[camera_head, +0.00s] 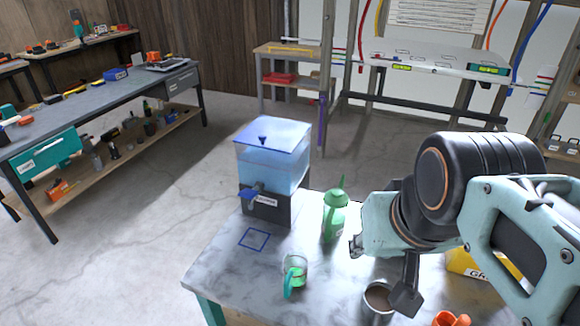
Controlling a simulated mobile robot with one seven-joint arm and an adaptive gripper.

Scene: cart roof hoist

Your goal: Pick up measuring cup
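The measuring cup (295,267) looks like the clear cup with green on it and a teal-green handle. It stands upright near the front left of the marble-look table (225,262). My gripper (406,297) is at the right, over the table, with a dark finger part pointing down. It is apart from the measuring cup, to its right. The finger part overlaps the right side of a metal cup (378,298) in the picture; I cannot tell if they touch. My arm hides most of the gripper, so its opening does not show.
A blue-lidded water dispenser (272,155) stands at the table's back left, by a blue square outline (254,239). A green spouted bottle (335,214) stands behind the measuring cup. A yellow container (462,263) and an orange item (450,319) are at right.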

